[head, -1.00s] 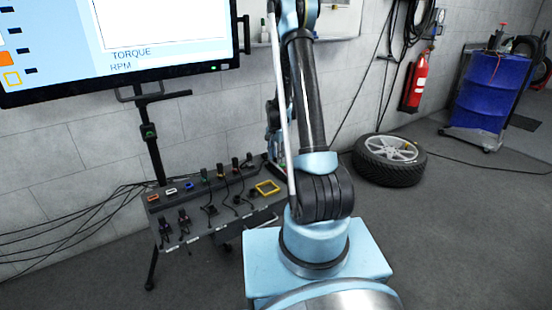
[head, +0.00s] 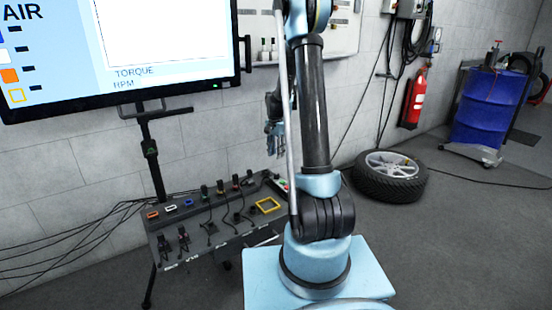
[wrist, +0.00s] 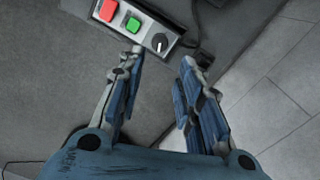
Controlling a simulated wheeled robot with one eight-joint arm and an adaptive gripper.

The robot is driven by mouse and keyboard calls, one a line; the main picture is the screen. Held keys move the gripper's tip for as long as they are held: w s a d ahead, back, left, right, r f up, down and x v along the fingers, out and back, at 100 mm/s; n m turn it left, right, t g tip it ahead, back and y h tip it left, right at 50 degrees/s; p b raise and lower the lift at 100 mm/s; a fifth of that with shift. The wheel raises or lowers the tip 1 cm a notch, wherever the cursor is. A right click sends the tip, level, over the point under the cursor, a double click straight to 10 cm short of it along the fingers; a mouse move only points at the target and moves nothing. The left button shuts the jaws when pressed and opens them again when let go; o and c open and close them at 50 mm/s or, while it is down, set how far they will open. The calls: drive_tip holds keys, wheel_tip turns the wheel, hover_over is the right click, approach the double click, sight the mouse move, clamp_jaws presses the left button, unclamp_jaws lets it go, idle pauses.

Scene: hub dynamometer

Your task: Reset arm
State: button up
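My gripper (wrist: 160,85) is open and empty in the wrist view, its two blue-padded fingers spread apart. Beyond the fingertips is a grey control box with a red button (wrist: 107,10), a green button (wrist: 133,25) and a dark knob (wrist: 159,42). My gripper (head: 274,140) also shows in the head view, partly hidden behind my arm, above the right end of the connector panel (head: 190,258). My arm stands upright in the middle of the head view.
A monitor (head: 165,45) stands at the left on a dark stand. A wheel with tyre (head: 390,178), a fire extinguisher (head: 414,100) and a blue drum (head: 490,105) are at the right. Cables run along the left wall. The floor at the right front is clear.

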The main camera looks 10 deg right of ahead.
idle(0.3)
drive_tip(key=s+d+r+n+t, duration=0.1)
drive_tip(key=s+r+n, duration=0.1)
drive_tip(key=s+r, duration=0.7)
drive_tip(key=s+r+n, duration=0.3)
drive_tip(key=s+r, duration=0.1)
drive_tip(key=s, duration=0.9)
drive_tip(key=s+f+n, duration=0.2)
drive_tip(key=s, duration=0.8)
drive_tip(key=s+f+n+t, duration=0.1)
drive_tip(key=s+f+n, duration=0.1)
drive_tip(key=s, duration=0.8)
drive_tip(key=shift+s+d+f+n+t, duration=0.15)
drive_tip(key=shift+d+f+n+t, duration=0.25)
drive_tip(key=shift+f, duration=0.45)
drive_tip(key=shift+w+f, duration=0.2)
drive_tip(key=shift+w, duration=0.25)
